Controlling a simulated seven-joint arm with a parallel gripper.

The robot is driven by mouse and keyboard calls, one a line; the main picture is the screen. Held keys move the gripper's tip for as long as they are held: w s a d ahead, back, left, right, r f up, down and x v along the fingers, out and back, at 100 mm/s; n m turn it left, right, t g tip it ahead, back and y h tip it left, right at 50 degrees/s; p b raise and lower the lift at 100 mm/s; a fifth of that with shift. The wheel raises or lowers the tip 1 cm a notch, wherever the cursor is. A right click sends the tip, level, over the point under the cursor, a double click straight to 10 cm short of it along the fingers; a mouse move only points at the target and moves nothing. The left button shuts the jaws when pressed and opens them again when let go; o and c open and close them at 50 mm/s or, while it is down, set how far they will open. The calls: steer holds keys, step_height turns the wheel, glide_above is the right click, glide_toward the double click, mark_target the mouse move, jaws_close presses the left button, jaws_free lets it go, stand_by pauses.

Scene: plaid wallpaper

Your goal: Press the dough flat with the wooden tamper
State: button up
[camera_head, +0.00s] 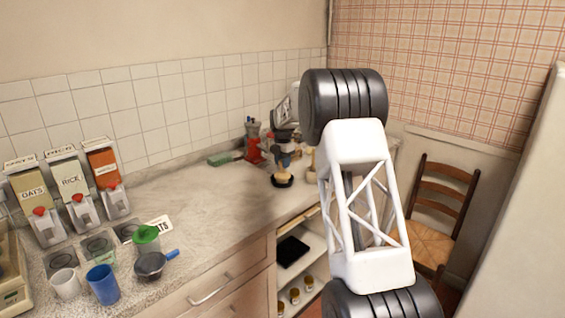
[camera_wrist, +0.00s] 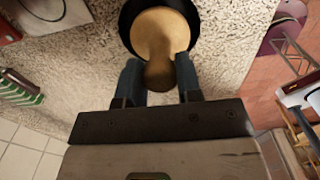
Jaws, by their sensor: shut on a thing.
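My gripper (camera_wrist: 158,75) is shut on the brown handle of the wooden tamper (camera_wrist: 158,45), with one blue finger on each side. The tamper's wide, round, tan end lies over a black round dish (camera_wrist: 127,22) in the wrist view. In the head view the tamper (camera_head: 284,173) shows small below my gripper (camera_head: 284,161), above the black dish (camera_head: 282,182) on the far counter. I cannot make out the dough apart from the tamper. Whether the tamper touches anything beneath is hidden.
The speckled counter (camera_head: 205,205) is clear left of the dish. A red device (camera_head: 253,150) and a green-and-white item (camera_head: 222,159) stand behind. A wooden chair (camera_head: 443,205) stands right, beyond my arm.

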steer(key=shift+r, duration=0.2)
steer(key=shift+r, duration=3.4)
steer(key=shift+f, duration=0.15)
steer(key=shift+f, duration=3.4)
steer(key=shift+f, duration=0.6)
steer(key=shift+r, duration=0.1)
steer(key=shift+r, duration=3.45)
